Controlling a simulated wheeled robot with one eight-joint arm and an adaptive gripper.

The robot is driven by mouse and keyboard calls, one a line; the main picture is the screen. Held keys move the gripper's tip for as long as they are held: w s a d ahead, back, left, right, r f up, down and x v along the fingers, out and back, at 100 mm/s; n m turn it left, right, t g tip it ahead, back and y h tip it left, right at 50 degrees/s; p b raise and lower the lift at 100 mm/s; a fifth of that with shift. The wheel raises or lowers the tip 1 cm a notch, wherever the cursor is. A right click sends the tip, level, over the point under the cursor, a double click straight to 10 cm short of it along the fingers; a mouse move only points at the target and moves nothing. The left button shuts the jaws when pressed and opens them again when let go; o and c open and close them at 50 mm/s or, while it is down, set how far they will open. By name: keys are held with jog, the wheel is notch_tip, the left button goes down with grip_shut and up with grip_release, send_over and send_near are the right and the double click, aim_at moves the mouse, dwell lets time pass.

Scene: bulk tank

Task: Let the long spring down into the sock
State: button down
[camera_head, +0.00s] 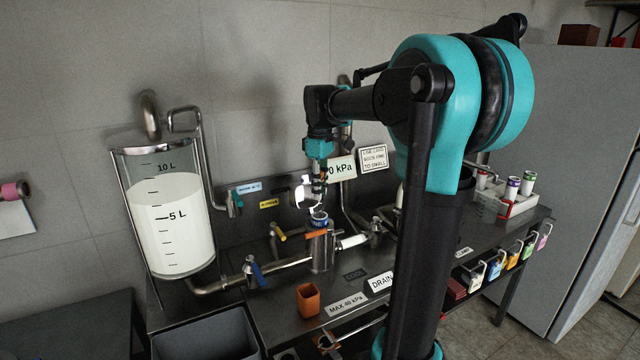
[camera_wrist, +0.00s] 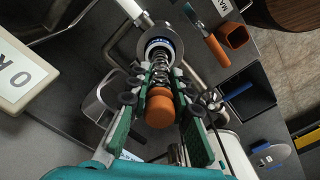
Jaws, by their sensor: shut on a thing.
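My gripper (camera_wrist: 162,82) is shut on the long spring (camera_wrist: 159,66), a metal coil with an orange end cap (camera_wrist: 160,108) between the fingers. The spring points away from the wrist camera toward the round mouth of a steel housing. The sock shows only as a pale, blue-edged ring (camera_wrist: 160,46) at that mouth; its body is hidden. In the head view my gripper (camera_head: 318,190) is just above the sock's blue and white rim (camera_head: 319,217) on the upright steel housing (camera_head: 321,255). The spring's far end lines up with the ring; I cannot tell how deep it sits.
A milk tank (camera_head: 172,225) stands at the left, with steel pipes and a blue-handled valve (camera_head: 256,272) leading to the housing. A rack of tubes (camera_head: 500,198) is at the right.

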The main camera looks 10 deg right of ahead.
aim_at(320, 213)
jog(key=shift+f, duration=3.2)
jog(key=shift+s+f, duration=0.35)
jog(key=shift+f, duration=0.5)
jog(key=shift+w+f, duration=0.25)
jog(key=shift+f, duration=0.15)
jog(key=c, duration=0.6)
grip_release()
jog(key=shift+r, duration=0.1)
jog(key=shift+r, duration=0.1)
notch_tip(320, 213, up, 12)
jog(key=shift+f, duration=0.1)
